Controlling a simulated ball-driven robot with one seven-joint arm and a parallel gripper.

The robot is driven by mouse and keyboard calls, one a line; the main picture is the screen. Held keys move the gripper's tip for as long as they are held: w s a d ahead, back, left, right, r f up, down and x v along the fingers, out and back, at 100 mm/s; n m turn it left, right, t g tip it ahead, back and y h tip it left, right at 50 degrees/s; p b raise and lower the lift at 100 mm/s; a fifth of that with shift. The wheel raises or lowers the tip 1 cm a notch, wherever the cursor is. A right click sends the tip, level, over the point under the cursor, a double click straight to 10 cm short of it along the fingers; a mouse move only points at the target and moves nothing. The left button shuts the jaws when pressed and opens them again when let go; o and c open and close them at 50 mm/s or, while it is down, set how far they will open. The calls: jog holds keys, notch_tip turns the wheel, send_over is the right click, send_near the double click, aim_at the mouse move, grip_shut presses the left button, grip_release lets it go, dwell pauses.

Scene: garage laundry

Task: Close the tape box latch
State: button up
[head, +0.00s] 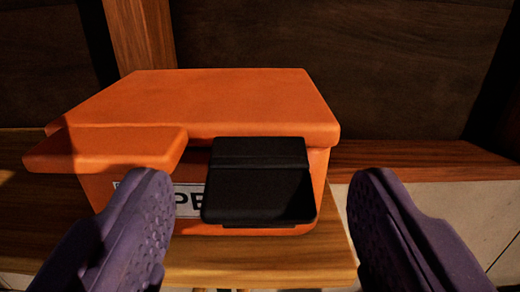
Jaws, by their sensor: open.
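The orange tape box (225,95) sits on a wooden surface in the middle of the head view, its lid down. A black latch (258,190) hangs on the right part of its front face and sticks out toward me; I cannot tell whether it is fastened. A label (188,198) on the front is partly hidden by the latch and my left finger. My gripper (258,205) is open and empty, with its two purple fingers in front of the box, one on each side of the latch. Neither finger visibly touches it.
An orange ledge (110,148) juts out at the box's front left, near the left finger. The wooden surface (270,265) has its edge close in front. A dark wooden panel (330,50) stands behind the box. Pale tiles (450,220) show at the lower right.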

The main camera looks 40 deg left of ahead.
jog(key=shift+w+a, duration=0.3)
jog(key=c, duration=1.1)
jog(key=shift+o, duration=0.2)
jog(key=r+g+p, duration=0.1)
jog(key=p, duration=0.2)
jog(key=shift+w+a+r+h, duration=0.15)
jog(key=shift+w+h, duration=0.05)
jog(key=shift+h, duration=0.2)
jog(key=shift+w+a+r+g+h+p, duration=0.15)
jog(key=shift+g+h+p, duration=0.2)
jog(key=shift+p, duration=0.2)
jog(key=shift+w+g+p, duration=0.1)
jog(key=shift+g+p, duration=0.25)
jog(key=shift+p, duration=0.1)
jog(key=shift+f, duration=0.25)
